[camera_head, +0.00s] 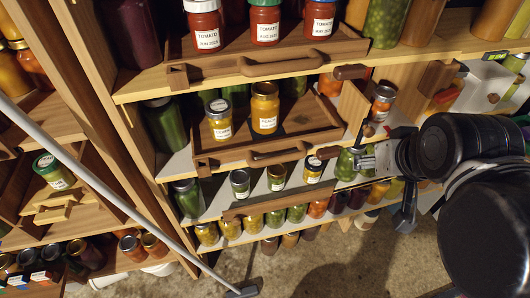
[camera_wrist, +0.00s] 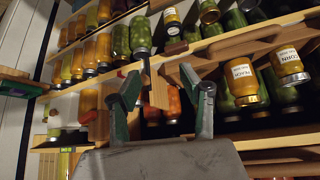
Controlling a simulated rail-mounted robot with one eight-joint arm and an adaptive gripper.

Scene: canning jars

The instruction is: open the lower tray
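The lower tray (camera_head: 308,116) is a brown wooden tray on the middle shelf in the head view. Two yellow jars, one (camera_head: 219,120) and another (camera_head: 265,108), stand in it. Its front bears a dark wooden handle (camera_head: 277,155). My gripper (camera_head: 362,160) is to the right of the handle and apart from it, in front of the shelf edge. In the wrist view my gripper (camera_wrist: 162,80) is open, with its two fingers well apart. A small wooden panel (camera_wrist: 158,88) shows between the fingers, beyond them; I cannot tell its distance.
An upper tray (camera_head: 220,66) with tomato jars sits above. A wooden front board (camera_head: 270,203) lies below, with several jars around it. A small wooden panel (camera_head: 352,106) stands right of the lower tray. A long grey rod (camera_head: 110,181) crosses the left foreground.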

